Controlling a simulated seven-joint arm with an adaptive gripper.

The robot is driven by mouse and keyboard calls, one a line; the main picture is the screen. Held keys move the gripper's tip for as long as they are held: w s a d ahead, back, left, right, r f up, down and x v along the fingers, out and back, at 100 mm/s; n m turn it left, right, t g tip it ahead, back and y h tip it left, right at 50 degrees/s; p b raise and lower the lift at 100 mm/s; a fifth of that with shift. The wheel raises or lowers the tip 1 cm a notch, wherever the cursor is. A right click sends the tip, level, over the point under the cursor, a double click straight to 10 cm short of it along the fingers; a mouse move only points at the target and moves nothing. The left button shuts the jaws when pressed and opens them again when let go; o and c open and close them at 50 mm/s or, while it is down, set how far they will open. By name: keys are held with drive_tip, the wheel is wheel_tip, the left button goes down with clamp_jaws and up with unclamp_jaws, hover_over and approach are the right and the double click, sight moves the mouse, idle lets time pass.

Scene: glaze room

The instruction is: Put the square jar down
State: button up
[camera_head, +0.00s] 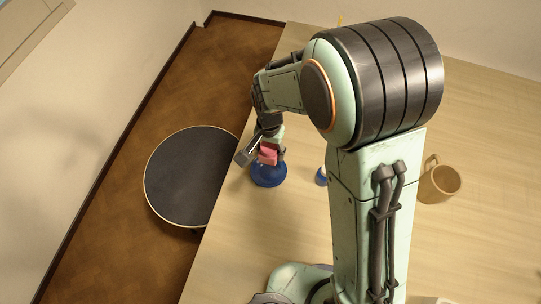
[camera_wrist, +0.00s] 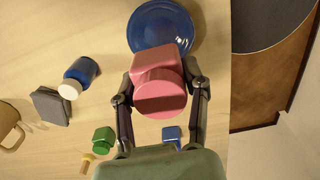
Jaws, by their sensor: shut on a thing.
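The square jar (camera_wrist: 160,82) is pink with a round lid. It also shows in the head view (camera_head: 268,153), partly covered by my gripper. My gripper (camera_wrist: 160,97) is shut on the jar, with one finger on each side of it. In the head view my gripper (camera_head: 262,150) is near the table's left edge, by a blue plate (camera_head: 268,177). The plate also shows in the wrist view (camera_wrist: 190,40), just beyond the jar, whose far end overlaps its rim. I cannot tell how high the jar is above the table or plate.
A tan mug (camera_head: 438,182) is at the right. A dark round stool (camera_head: 188,172) is beside the table's edge.

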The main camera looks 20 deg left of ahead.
sight(269, 172)
wheel_tip(269, 172, down, 7)
drive_tip(key=shift+s+a+f, duration=0.1)
drive_tip(key=shift+s+f, duration=0.05)
drive_tip(key=shift+f, duration=0.05)
drive_tip(key=shift+f, duration=0.2)
drive_tip(key=shift+f, duration=0.15)
drive_tip(key=o, duration=1.2)
